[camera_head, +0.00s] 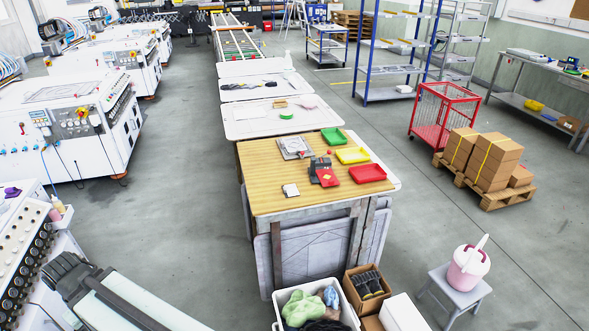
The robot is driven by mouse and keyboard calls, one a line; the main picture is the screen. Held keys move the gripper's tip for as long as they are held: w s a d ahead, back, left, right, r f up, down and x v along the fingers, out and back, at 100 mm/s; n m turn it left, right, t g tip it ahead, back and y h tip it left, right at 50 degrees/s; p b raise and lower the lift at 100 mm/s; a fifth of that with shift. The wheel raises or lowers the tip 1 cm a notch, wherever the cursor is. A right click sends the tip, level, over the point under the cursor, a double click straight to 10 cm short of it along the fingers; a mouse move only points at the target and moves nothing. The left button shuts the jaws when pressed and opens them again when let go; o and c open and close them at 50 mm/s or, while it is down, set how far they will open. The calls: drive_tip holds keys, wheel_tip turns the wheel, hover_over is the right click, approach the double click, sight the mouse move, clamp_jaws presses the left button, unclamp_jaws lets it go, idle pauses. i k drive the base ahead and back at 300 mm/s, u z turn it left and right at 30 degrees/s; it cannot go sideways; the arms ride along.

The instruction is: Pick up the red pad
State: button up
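A small flat red pad (328,178) lies on the wooden-topped table (265,180), toward its right side. It touches or lies very close to the front of a dark grey device (318,164); I cannot tell whether the device covers part of it. A shallow red tray (367,173) is just to the pad's right, and the two are similar in colour. I cannot make out my gripper in this view.
Yellow (352,155) and green (333,136) trays stand behind the red one. A grey plate (294,148) and a small white item (290,190) are also on the table. Boxes and a white bin (283,296) stand at its front. The floor to its left is clear.

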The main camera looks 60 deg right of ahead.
sight(326, 178)
drive_tip(key=u, duration=0.05)
drive_tip(key=i, duration=1.95)
drive_tip(key=z, duration=2.6)
drive_tip(key=i, duration=1.1)
drive_tip(key=z, duration=0.15)
